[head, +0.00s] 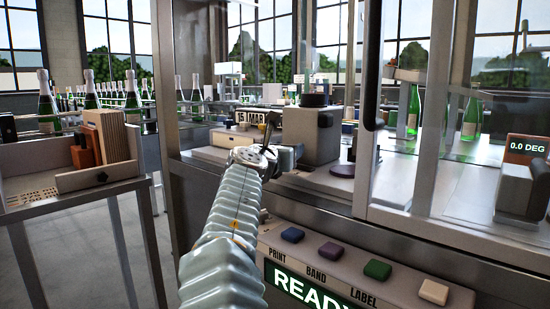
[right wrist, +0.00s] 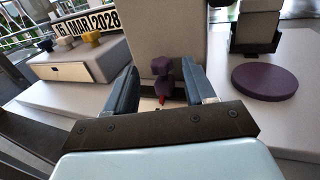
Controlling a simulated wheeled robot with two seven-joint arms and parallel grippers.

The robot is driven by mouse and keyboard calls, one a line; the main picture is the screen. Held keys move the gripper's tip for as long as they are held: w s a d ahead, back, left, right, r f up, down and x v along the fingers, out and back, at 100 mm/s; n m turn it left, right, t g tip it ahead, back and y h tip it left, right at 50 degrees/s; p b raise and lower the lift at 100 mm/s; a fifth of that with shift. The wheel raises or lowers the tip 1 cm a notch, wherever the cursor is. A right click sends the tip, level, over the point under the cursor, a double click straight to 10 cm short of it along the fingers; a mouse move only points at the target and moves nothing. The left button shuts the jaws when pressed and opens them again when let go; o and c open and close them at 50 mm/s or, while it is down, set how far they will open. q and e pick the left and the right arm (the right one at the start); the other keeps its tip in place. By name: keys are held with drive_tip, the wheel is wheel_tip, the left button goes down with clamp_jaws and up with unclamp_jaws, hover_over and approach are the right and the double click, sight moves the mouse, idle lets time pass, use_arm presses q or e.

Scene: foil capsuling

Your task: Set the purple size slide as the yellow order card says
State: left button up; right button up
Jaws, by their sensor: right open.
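A purple knob (right wrist: 162,75) with a small red tip below it stands in front of a grey block in the right wrist view. I take it for the size slide; its scale is hidden. My right gripper (right wrist: 163,88) is open, its two dark fingers on either side of the knob, with gaps still showing. In the head view my right gripper (head: 266,152) is at the grey machine block (head: 310,132), and the knob cannot be made out there. I see no yellow order card that I can read. My left gripper is not in view.
A date unit (right wrist: 75,65) reading 15 MAR 2028 stands left of the knob. A flat purple disc (right wrist: 264,82) lies to the right. Clear guard panels and a metal post (head: 180,80) flank the opening. Coloured buttons (head: 330,251) line the front above a READY display.

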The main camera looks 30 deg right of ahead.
drive_tip(key=b+v, duration=0.1)
drive_tip(key=v, duration=1)
drive_tip(key=shift+s+a, duration=0.3)
